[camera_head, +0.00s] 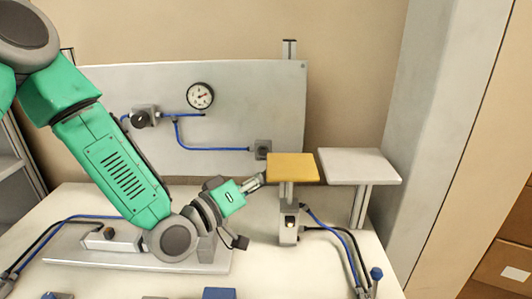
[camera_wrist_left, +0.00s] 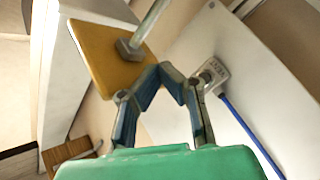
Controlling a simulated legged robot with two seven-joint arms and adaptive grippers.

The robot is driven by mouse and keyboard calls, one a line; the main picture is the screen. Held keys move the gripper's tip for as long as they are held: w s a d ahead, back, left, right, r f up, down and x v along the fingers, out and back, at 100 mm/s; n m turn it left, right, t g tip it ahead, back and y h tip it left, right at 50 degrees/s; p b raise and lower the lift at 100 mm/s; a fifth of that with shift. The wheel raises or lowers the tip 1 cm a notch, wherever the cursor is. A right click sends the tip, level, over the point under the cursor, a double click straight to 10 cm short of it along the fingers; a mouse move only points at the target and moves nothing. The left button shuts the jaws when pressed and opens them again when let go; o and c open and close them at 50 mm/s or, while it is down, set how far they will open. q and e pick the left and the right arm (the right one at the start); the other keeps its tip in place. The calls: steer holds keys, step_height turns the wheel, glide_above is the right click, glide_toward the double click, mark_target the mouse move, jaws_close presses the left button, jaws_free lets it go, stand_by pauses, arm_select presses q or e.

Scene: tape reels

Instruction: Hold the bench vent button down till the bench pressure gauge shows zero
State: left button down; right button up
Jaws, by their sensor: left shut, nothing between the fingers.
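The round pressure gauge (camera_head: 200,96) is on the upright grey panel, with a white face and a reddish needle; its reading is too small to tell. In the left wrist view this box (camera_wrist_left: 216,72) has a label and a dark round part, possibly the vent button, partly behind a finger. My left gripper (camera_head: 259,182) is shut and empty, below the box and left of the yellow plate; its fingertips (camera_wrist_left: 164,72) meet. I cannot tell whether they touch anything. My right gripper is not in view.
The yellow plate (camera_head: 292,167) stands on a post close to my left gripper. A pale plate (camera_head: 359,165) stands to its right. A valve-like fitting (camera_head: 143,117) is on the panel. Blue and black tubes cross the bench (camera_head: 270,272); a grey column rises at right.

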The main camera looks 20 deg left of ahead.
mark_target(263, 152)
arm_select(q)
steer(key=w+a, duration=0.2)
steer(key=w, duration=0.5)
steer(key=shift+a, duration=0.15)
steer(key=shift+a+f, duration=0.1)
steer(key=shift+a, duration=0.25)
steer(key=shift+d, duration=0.35)
steer(key=shift+a, duration=0.25)
steer(key=shift+w, duration=0.15)
steer(key=shift+w, duration=0.2)
